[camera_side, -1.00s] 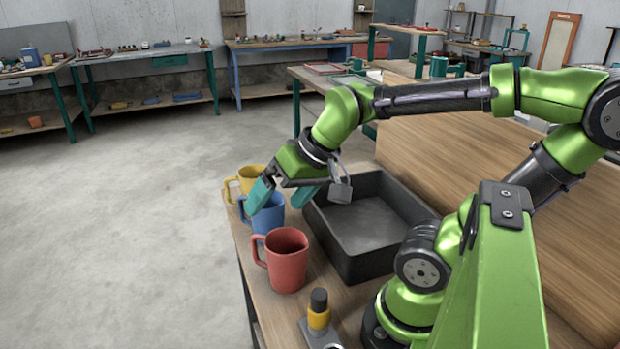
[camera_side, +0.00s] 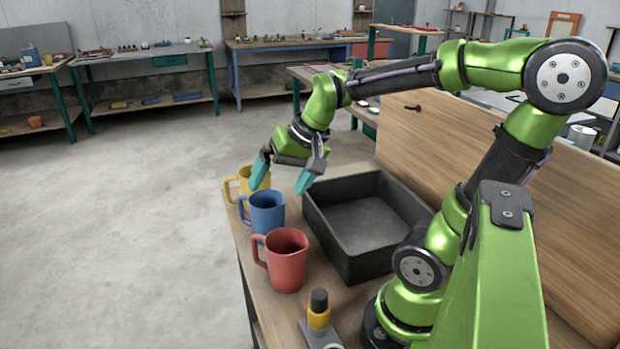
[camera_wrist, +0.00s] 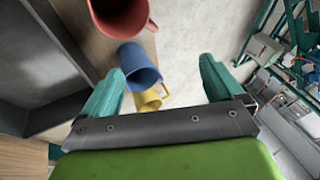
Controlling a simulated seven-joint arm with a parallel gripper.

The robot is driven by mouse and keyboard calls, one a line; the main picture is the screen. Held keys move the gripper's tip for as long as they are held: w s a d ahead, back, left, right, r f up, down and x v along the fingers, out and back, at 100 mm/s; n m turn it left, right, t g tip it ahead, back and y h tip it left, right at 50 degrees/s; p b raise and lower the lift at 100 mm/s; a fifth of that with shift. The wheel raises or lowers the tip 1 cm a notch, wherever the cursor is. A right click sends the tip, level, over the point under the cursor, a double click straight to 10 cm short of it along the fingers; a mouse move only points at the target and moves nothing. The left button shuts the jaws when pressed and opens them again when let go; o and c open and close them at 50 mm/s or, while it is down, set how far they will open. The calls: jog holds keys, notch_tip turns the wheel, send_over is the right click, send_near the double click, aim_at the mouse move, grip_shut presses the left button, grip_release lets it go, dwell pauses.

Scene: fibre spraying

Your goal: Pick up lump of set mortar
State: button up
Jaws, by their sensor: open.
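I cannot make out a lump of set mortar in either view. My gripper (camera_side: 282,184) is open and empty, pointing down above the far end of the bench, near the yellow mug (camera_side: 243,184) and blue mug (camera_side: 267,213). In the wrist view my gripper (camera_wrist: 160,80) has its teal fingers spread wide. Between and beyond them show the yellow mug (camera_wrist: 149,101), the blue mug (camera_wrist: 138,67) and part of the red mug (camera_wrist: 122,14), with nothing held.
A dark, open tray (camera_side: 345,243) stands right of the mugs; its visible floor looks empty. A tall wooden panel (camera_side: 480,175) rises behind the tray. Open floor lies left.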

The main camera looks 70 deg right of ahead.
jog(key=w+d+f+m+g, duration=0.1)
jog(key=d+f+m, duration=0.2)
jog(key=d+m, duration=1.2)
jog(key=w+d+f+m+g, duration=0.1)
jog(key=w+d+f+m, duration=0.15)
jog(key=d+m, duration=1.25)
jog(key=w+d+f+n, duration=0.1)
jog(key=f, duration=0.4)
jog(key=w+d+f+n, duration=0.1)
jog(key=f+n, duration=0.1)
jog(key=f, duration=0.4)
jog(key=w+d+f+n, duration=0.1)
jog(key=f, duration=0.4)
jog(key=shift+w+d+f+n, duration=0.3)
jog(key=shift+d+f+n, duration=0.05)
jog(key=shift+n, duration=0.05)
jog(key=shift+c, duration=0.2)
